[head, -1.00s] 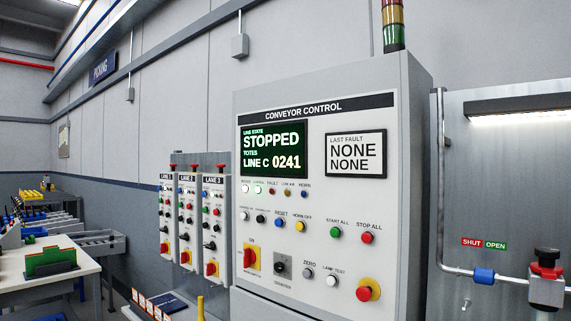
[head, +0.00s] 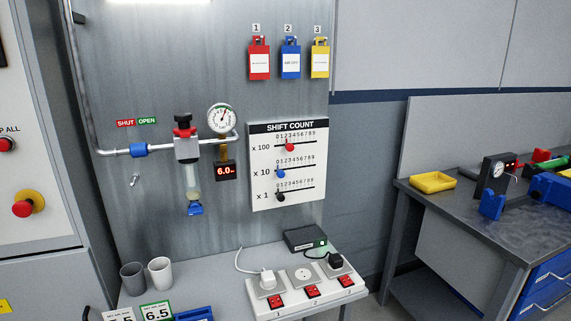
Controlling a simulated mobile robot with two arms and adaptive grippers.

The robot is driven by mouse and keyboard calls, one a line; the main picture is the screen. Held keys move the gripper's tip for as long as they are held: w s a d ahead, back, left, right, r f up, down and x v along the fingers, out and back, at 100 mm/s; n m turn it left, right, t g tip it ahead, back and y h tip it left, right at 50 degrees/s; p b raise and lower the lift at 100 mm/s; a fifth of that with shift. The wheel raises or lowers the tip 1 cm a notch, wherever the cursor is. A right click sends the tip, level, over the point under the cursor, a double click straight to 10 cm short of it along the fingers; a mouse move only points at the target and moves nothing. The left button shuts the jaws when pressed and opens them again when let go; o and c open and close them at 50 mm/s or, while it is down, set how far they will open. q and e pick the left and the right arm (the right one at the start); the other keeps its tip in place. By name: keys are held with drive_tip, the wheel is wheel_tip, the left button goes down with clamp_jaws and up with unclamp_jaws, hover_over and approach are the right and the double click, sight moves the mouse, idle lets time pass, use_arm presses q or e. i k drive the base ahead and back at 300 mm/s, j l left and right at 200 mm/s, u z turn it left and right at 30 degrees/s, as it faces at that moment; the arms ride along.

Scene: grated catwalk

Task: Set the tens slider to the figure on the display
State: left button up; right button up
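The white SHIFT COUNT board (head: 258,180) hangs on the grey metal wall panel, with three horizontal slider rows marked 0 to 9. The tens slider (head: 280,174) is the blue knob in the x 10 row, near the low left end; its exact figure is too small to tell. The red x 100 knob (head: 289,147) stands around 2 or 3. The black x 1 knob (head: 280,197) is near the left end. The conveyor display is out of view now; a second ago it read LINE C 0241. Neither of my grippers is in view.
A gauge (head: 221,118), valve piping (head: 187,148) and a small 6.0 readout (head: 225,171) are left of the board. Three coloured lockout tags hang above it. Below, a bench holds two cups (head: 159,271) and a switched socket strip (head: 306,291). A workbench (head: 470,205) stands right.

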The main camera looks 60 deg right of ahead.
sight(280, 173)
drive_tip(key=k+l+z, duration=0.15)
drive_tip(key=z, duration=1.6)
